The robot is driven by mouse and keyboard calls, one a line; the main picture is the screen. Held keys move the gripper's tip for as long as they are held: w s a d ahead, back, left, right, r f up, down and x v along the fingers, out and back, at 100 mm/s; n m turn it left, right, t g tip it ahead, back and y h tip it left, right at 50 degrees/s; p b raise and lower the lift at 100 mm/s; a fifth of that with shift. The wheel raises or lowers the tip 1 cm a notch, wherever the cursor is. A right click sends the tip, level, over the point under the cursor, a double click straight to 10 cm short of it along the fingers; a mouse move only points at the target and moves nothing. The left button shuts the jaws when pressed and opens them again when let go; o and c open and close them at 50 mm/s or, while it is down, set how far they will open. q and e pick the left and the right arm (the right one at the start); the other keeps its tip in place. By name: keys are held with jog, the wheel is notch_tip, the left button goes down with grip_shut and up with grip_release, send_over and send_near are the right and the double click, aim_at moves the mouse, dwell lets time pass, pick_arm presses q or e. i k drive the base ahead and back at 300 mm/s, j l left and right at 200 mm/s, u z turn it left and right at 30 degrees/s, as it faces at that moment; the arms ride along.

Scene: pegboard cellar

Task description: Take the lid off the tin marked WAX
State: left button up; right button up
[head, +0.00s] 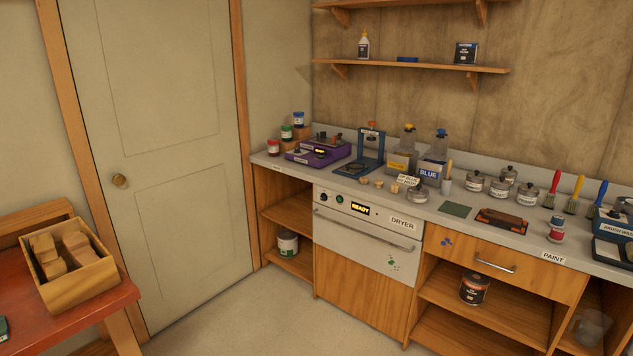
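Several small grey lidded tins stand on the counter (455,226) right of the middle. One tin (475,182) is at the left of the group, another (500,188) beside it, another (527,195) to the right, and one (509,172) behind. Each has a knobbed lid on and a pale label. The print is too small to read, so I cannot tell which one is marked WAX. A similar low grey container (417,195) stands apart to the left, behind the dryer's front edge. Neither of my grippers is in view.
The dryer (367,244) and open shelves are under the counter. A red table (75,312) with a wooden box (70,292) is at left. The floor between is clear.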

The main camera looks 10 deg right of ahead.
aim_at(418, 191)
jog(key=i+z, duration=0.2)
jog(key=i, duration=0.3)
jog(key=i+j+z, duration=0.2)
jog(key=i, duration=0.25)
jog(key=i+j+z, duration=0.25)
jog(key=i, duration=0.2)
jog(key=i+j+z, duration=0.15)
jog(key=i+z, duration=0.15)
jog(key=z, duration=0.2)
jog(key=i+j+z, duration=0.3)
jog(key=z, duration=0.2)
jog(key=i+j+z, duration=0.2)
jog(key=j+z, duration=0.3)
jog(key=i+j+z, duration=0.15)
jog(key=j+z, duration=0.35)
jog(key=i+j+z, duration=0.1)
jog(key=j+z, duration=0.25)
jog(key=j, duration=0.15)
jog(key=i+j+z, duration=0.1)
jog(key=j+z, duration=0.65)
jog(key=j, duration=0.2)
